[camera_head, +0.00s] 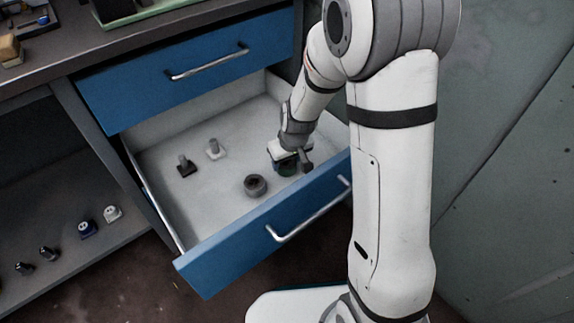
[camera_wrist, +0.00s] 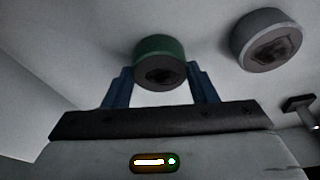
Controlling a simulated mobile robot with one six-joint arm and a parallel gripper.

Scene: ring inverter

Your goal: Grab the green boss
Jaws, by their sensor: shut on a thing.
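The green boss (camera_wrist: 160,62) is a short round piece with a dark hole in its end face. It sits between the two blue fingers of my gripper (camera_wrist: 161,84) in the wrist view, and the fingers are shut on it. In the head view my gripper (camera_head: 288,160) reaches down into the open drawer at its right side. The green boss (camera_head: 287,170) shows there partly, low in the drawer, with the gripper covering its upper part. I cannot tell whether it touches the drawer floor.
A grey ring-like boss (camera_head: 255,185) lies left of my gripper in the open blue drawer (camera_head: 225,262). A dark peg piece (camera_head: 186,167) and a white peg piece (camera_head: 215,150) stand further left. The closed upper drawer (camera_head: 190,72) overhangs the back. Small parts (camera_head: 88,229) sit on the lower shelf.

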